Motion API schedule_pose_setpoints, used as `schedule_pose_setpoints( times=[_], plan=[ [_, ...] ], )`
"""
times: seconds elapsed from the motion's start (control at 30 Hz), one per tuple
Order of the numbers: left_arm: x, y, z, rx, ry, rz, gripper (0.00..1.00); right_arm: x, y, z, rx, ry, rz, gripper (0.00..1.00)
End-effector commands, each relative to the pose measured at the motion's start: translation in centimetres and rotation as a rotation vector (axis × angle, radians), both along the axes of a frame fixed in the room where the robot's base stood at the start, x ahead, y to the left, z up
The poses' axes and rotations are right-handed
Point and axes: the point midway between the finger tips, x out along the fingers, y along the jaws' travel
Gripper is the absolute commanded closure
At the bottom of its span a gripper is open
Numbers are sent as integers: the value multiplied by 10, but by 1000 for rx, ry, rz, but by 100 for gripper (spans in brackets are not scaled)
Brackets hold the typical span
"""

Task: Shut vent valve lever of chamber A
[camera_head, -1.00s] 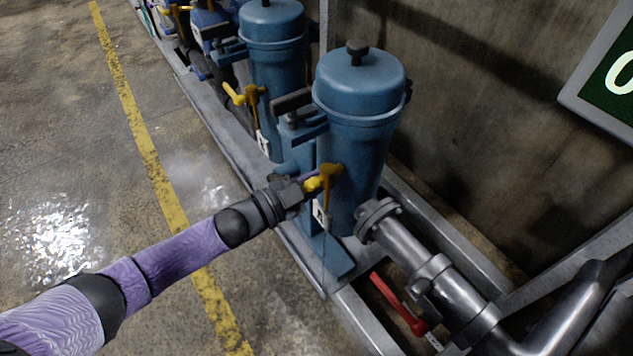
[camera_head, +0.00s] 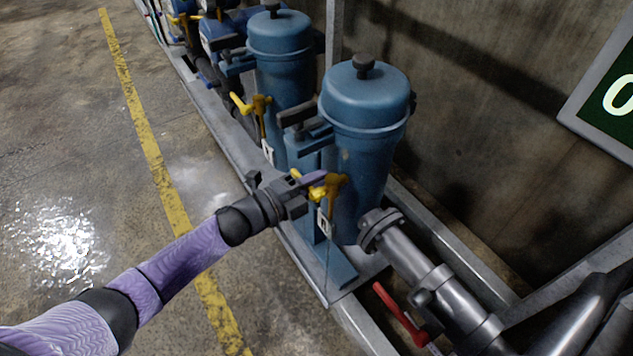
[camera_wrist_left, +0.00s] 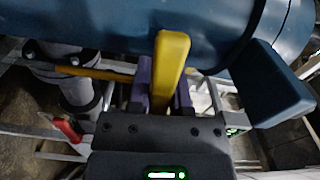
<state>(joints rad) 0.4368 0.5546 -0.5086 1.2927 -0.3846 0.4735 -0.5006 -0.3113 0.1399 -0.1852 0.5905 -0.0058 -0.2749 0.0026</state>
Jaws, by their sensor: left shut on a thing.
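The near blue chamber (camera_head: 362,125) carries a yellow valve lever (camera_head: 333,185) low on its front side, with a white tag hanging under it. My left gripper (camera_head: 314,184) is shut on this yellow lever. In the left wrist view the lever (camera_wrist_left: 171,62) stands between the two purple fingers of my left gripper (camera_wrist_left: 163,88), with the blue chamber body (camera_wrist_left: 120,22) behind. I cannot read a chamber letter. My right gripper is not in view.
A second blue chamber (camera_head: 280,62) with its own yellow lever (camera_head: 250,104) stands farther back. A red-handled valve (camera_head: 400,314) sits on the grey pipe (camera_head: 437,290) at lower right. A wall (camera_head: 470,95) is behind. The floor left of the frame is clear.

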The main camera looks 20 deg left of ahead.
Motion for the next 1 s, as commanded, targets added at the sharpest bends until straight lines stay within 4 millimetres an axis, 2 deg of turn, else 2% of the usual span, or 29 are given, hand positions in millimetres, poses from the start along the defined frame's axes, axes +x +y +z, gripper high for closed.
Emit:
schedule_pose_setpoints(
  times=[0.33,0.87,0.9,1.0],
  plan=[
    [-1,0,2,93,-69,0,100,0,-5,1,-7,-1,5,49],
    [0,0,2,106,-80,-1,100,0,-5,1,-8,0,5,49],
    [0,0,2,105,-80,-1,67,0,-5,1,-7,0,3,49],
    [0,0,2,105,-80,-1,46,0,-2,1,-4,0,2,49]
  ],
)
